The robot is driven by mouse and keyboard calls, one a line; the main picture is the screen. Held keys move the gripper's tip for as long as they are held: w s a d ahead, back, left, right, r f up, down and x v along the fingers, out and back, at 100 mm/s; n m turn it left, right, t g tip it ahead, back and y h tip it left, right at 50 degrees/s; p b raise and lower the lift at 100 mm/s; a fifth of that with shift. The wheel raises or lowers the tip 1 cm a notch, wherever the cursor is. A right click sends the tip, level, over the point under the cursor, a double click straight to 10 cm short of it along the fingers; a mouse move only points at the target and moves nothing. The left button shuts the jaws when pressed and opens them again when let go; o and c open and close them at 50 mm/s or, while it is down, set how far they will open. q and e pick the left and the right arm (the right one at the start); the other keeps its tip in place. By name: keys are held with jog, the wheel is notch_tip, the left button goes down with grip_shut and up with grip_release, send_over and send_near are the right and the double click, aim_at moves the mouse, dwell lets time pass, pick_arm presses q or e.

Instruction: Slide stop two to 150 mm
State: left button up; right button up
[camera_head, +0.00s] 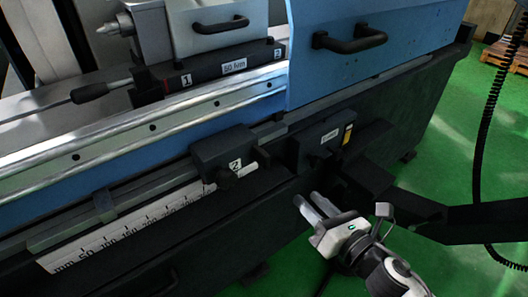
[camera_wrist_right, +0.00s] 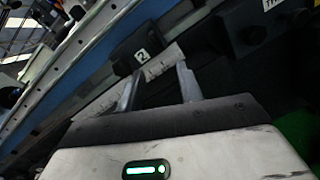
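Stop two (camera_head: 222,150) is a black block with a white "2" label and a dark knob, mounted on the rail. In the head view it sits at the right end of the white mm scale (camera_head: 120,238), well right of the 150 mark. My right gripper (camera_head: 311,207) is to the right of and below stop two, apart from it, with empty space between its fingers. In the right wrist view stop two (camera_wrist_right: 131,42) shows ahead, beyond the two spread fingers (camera_wrist_right: 158,90). My left gripper is not in view.
Another labelled black block (camera_head: 322,137) is right of stop two. A small dark clamp (camera_head: 104,204) sits on the rail to the left. The blue cover with its handle (camera_head: 349,40) is above. A black cable (camera_head: 485,130) hangs at the right over green floor.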

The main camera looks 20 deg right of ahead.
aim_at(268, 160)
jog(key=w+a+n+p, duration=0.1)
jog(key=w+a, duration=0.1)
jog(key=w, duration=0.3)
jog(key=w+a+n+p, duration=0.1)
jog(key=w+n, duration=0.1)
jog(key=w, duration=0.3)
jog(key=w+a+r+n+y+p, duration=0.1)
jog(key=w+a+n, duration=0.1)
jog(key=w, duration=0.3)
jog(key=shift+w+a, duration=0.25)
jog(key=shift+a, duration=0.05)
grip_shut()
